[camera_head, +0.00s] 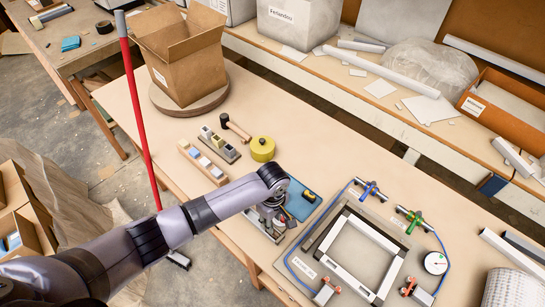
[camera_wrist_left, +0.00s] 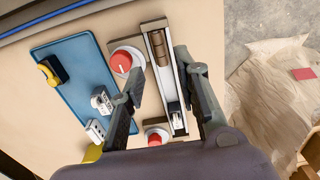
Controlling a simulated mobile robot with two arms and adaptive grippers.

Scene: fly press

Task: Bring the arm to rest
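My left arm comes in from the left in the head view, and its gripper (camera_head: 270,220) points down at the bench beside a blue tray (camera_head: 300,203). In the wrist view the two fingers of my left gripper (camera_wrist_left: 165,92) are apart. Between them lies a narrow metal channel (camera_wrist_left: 180,100) with a brown cylinder (camera_wrist_left: 158,45) at its far end. I cannot tell whether either finger touches the channel. Two red knobs, one far (camera_wrist_left: 121,62) and one near (camera_wrist_left: 155,138), stand left of the channel. My right gripper is not in view.
A clamped frame (camera_head: 355,250) with a blue hose and a gauge (camera_head: 436,263) lies right of the gripper. A yellow round tin (camera_head: 262,149), a hammer (camera_head: 236,127) and small block racks (camera_head: 219,146) lie behind. A cardboard box (camera_head: 183,60) stands at the back.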

